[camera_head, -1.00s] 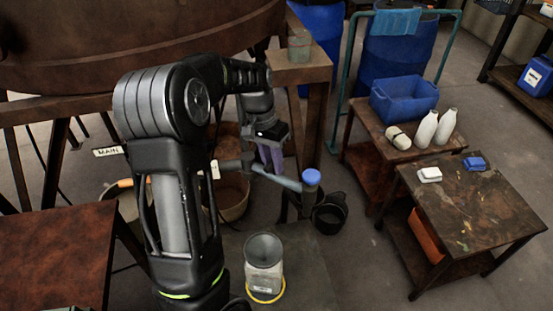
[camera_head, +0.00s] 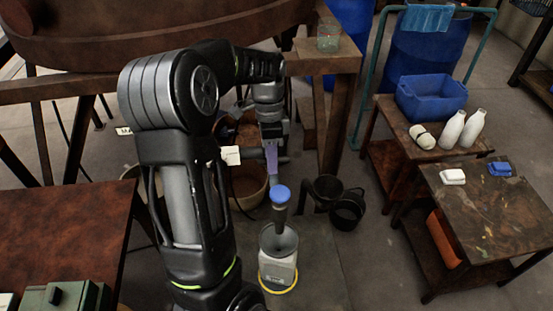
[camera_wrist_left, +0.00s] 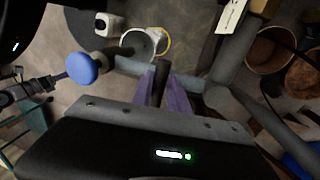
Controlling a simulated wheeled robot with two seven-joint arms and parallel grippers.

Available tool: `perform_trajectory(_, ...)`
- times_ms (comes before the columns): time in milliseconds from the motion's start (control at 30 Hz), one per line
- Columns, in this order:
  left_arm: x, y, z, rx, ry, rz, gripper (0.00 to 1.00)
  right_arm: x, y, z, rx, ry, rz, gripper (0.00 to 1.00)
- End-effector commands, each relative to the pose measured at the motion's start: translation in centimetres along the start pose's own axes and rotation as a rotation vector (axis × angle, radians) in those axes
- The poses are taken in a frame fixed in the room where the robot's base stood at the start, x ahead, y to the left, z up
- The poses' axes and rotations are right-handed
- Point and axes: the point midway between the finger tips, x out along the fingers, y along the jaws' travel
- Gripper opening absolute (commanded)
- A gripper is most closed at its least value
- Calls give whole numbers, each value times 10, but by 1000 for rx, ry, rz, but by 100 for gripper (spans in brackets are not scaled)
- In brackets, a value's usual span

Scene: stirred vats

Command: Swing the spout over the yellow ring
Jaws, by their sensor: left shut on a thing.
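The spout is a grey pipe with a blue cap (camera_head: 281,194) at its end and a dark outlet (camera_head: 279,217) below. In the head view the outlet overlaps the mouth of a grey funnel (camera_head: 278,241) on a pale container. The container stands inside the yellow ring (camera_head: 281,289) on the floor. In the wrist view the ring (camera_wrist_left: 164,42) and funnel (camera_wrist_left: 139,42) show beyond the pipe (camera_wrist_left: 128,66), right of the blue cap (camera_wrist_left: 83,68). My left gripper (camera_head: 271,160), with purple fingers (camera_wrist_left: 166,80), is shut on the spout at a dark bar.
Black pots (camera_head: 347,209) stand on the floor right of the spout. A brown bucket (camera_head: 246,187) is behind it. The large vat (camera_head: 130,35) stands at the back. A worktable (camera_head: 500,205) is at the right, with clear floor before it.

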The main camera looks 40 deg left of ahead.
Motion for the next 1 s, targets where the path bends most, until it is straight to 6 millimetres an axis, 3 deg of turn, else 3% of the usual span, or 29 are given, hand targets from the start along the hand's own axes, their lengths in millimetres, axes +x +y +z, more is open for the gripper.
perform_trajectory(500,0,1,2,29,-7,5,0,0,0,0,0,0,0,36)
perform_trajectory(533,0,1,3,28,-7,5,22,0,0,0,0,0,0,36)
perform_trajectory(700,0,1,3,27,-7,4,36,0,0,0,0,0,0,36)
perform_trajectory(767,0,1,3,26,-7,3,40,0,0,0,0,0,0,36)
perform_trajectory(1000,0,0,3,25,-6,1,40,0,0,0,0,0,0,36)
